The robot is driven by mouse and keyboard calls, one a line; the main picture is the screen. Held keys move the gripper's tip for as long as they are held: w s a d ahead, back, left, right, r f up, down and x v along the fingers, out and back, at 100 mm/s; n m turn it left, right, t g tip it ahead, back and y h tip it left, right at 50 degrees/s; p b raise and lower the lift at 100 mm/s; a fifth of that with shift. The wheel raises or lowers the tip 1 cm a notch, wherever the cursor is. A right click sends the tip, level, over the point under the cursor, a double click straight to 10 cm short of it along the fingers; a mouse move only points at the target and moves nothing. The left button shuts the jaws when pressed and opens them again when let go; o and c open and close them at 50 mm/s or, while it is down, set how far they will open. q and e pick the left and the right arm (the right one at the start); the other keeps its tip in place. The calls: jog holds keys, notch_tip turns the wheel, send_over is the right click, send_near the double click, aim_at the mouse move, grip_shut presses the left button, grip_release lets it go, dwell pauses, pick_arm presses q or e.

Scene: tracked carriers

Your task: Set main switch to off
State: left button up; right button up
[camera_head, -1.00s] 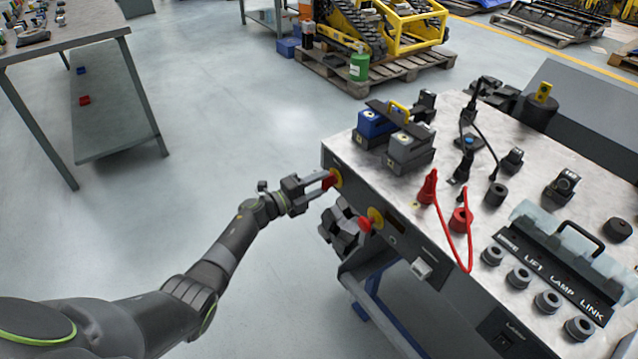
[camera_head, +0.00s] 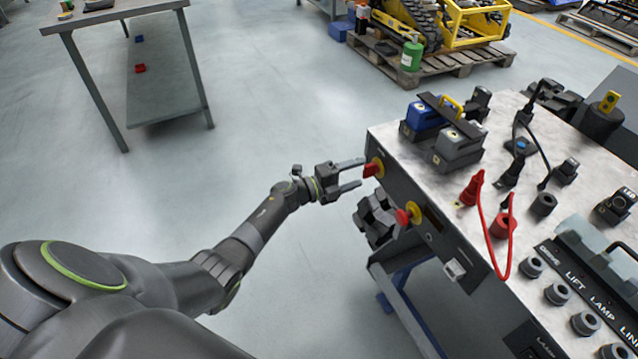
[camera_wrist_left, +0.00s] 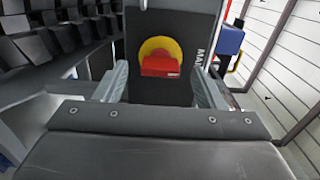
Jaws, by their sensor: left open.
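The main switch (camera_head: 373,169) is a red handle on a round yellow plate, set in the dark front panel at the bench's near left corner. In the left wrist view the red handle (camera_wrist_left: 160,66) lies crosswise in the picture, beside partly hidden "MA" lettering on the panel. My left gripper (camera_head: 350,174) is open in front of the switch, its fingers spread to either side of the handle line. In the wrist view there are clear gaps between the handle and both fingers. My right gripper is not in view.
A second red-and-yellow switch (camera_head: 407,215) sits to the right on the same panel. Blue (camera_head: 424,116) and grey (camera_head: 458,143) blocks stand on the bench top (camera_head: 400,135) above. Dark blocky parts (camera_head: 376,220) are below the panel.

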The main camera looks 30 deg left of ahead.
pick_arm(q)
jog(key=v, duration=1.5)
jog(key=shift+s+a, duration=0.15)
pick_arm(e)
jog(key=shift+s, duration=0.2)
